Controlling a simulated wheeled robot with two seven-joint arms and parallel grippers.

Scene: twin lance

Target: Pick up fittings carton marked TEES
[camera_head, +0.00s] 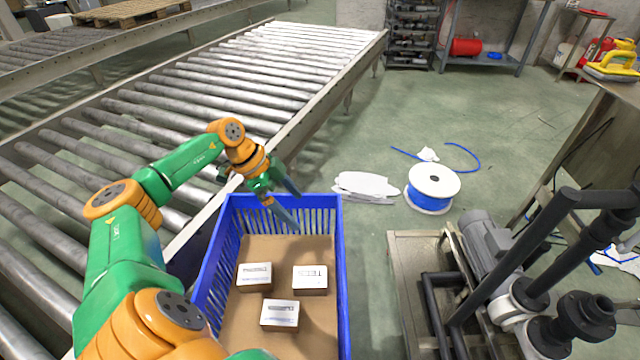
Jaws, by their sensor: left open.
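The fittings carton marked TEES (310,280) is a small white-topped box lying flat in a blue slatted crate (212,262); its lettering looks like TEES. Two similar cartons lie with it: one to its left (254,277) and one nearer me (279,314), their labels too small to read surely. My left gripper (290,205) is open and empty at the far end of the crate, above and beyond the cartons, apart from them. My right gripper is not in view.
A roller conveyor (215,85) runs along the crate's left side. Right of the crate stand a pump with dark pipes (487,240) and a spool of blue line (432,187). White sheets (365,186) lie on the floor beyond the crate. The crate's slatted walls surround the cartons.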

